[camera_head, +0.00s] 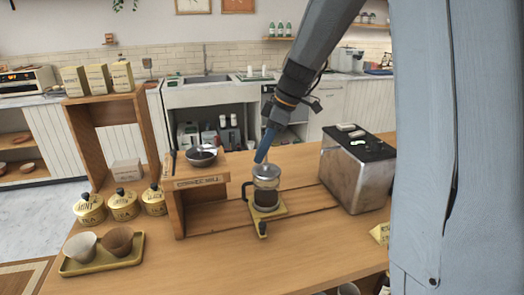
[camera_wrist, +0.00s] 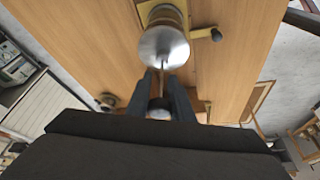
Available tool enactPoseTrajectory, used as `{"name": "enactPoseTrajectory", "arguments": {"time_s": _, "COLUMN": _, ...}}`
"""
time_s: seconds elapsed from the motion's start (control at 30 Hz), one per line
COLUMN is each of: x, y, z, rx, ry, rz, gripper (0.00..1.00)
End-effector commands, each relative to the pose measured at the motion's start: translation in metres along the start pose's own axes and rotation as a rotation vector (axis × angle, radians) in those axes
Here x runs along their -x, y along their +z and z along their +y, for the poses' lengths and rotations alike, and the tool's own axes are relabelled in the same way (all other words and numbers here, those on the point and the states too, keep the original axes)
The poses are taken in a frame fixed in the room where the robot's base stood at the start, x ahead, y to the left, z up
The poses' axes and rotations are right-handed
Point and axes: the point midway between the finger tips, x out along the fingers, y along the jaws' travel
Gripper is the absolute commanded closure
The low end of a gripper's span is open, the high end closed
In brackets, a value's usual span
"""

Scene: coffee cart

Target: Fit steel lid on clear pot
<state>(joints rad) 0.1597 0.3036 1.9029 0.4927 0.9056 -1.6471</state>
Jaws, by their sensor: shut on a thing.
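The clear pot (camera_head: 265,195) is a glass press with dark contents and a dark handle on its left. It stands upright on a yellow stand (camera_head: 268,214) on the wooden counter. The steel lid (camera_wrist: 164,48) shows in the wrist view as a round disc with a thin rod rising toward me; it covers most of the pot from above. My gripper (camera_wrist: 164,92) is shut on the rod's knob end. In the head view my gripper (camera_head: 264,150) is directly above the pot, and the lid (camera_head: 266,170) is at the pot's mouth. I cannot tell whether it is fully seated.
A wooden shelf unit with a steel bowl (camera_head: 201,155) stands left of the pot. A steel box machine (camera_head: 357,170) stands to the right. Yellow canisters (camera_head: 124,205) and a tray with two cups (camera_head: 101,260) are at left. The front counter is mostly clear.

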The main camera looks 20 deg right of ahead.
Motion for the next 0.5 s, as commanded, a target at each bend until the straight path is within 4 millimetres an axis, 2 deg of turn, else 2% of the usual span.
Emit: {"name": "enactPoseTrajectory", "arguments": {"time_s": 0.5, "x": -0.0072, "y": 0.0029, "z": 0.0002, "rx": 0.0, "ry": 0.0, "rz": 0.0, "gripper": 1.0}}
